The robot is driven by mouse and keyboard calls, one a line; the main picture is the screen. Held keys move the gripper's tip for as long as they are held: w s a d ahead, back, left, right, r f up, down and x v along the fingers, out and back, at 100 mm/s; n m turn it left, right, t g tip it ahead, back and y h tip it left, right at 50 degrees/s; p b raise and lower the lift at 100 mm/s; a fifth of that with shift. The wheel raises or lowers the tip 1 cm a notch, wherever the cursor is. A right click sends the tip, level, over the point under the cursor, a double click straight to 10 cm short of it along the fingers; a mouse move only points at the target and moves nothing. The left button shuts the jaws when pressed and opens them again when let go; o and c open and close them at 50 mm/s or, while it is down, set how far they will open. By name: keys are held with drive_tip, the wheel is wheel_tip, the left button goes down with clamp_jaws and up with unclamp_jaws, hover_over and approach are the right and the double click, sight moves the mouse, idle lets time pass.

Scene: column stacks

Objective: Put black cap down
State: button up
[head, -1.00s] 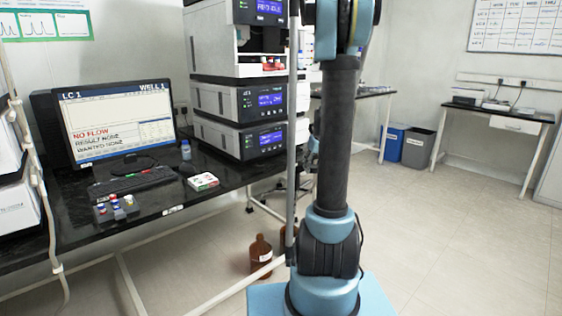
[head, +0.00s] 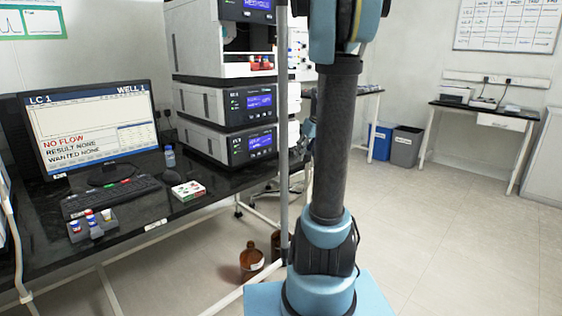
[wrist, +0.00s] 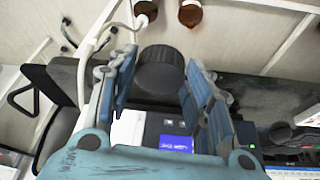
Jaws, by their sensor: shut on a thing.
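The black cap (wrist: 160,70) shows in the wrist view as a round, dark, ribbed piece between the two fingers. My gripper (wrist: 157,84) is shut on it, with a blue-grey finger on each side. The cap is held in the air, with the floor and the bench edge behind it. In the head view my arm rises at the middle right, and neither the gripper nor the cap can be made out there.
A black bench (head: 130,222) carries a monitor (head: 90,125), a keyboard (head: 112,197), a small rack with vials (head: 92,227) and a white box (head: 188,190). Stacked instruments (head: 225,100) stand behind. Brown bottles (head: 251,262) stand on the floor. Floor at right is clear.

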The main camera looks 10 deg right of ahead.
drive_tip(key=w+a+f, duration=0.1)
drive_tip(key=w+a, duration=0.1)
drive_tip(key=w, duration=0.1)
drive_tip(key=w+a+f, duration=0.1)
drive_tip(key=w+a, duration=0.2)
drive_tip(key=w, duration=0.1)
drive_tip(key=w+a+f, duration=0.1)
drive_tip(key=w+a, duration=0.2)
drive_tip(key=w, duration=0.1)
drive_tip(key=shift+a, duration=0.1)
drive_tip(key=shift+f, duration=1.65)
drive_tip(key=shift+w+a+f, duration=0.2)
drive_tip(key=shift+w+f, duration=0.1)
drive_tip(key=shift+f, duration=0.15)
drive_tip(key=o, duration=0.8)
drive_tip(key=shift+c, duration=0.2)
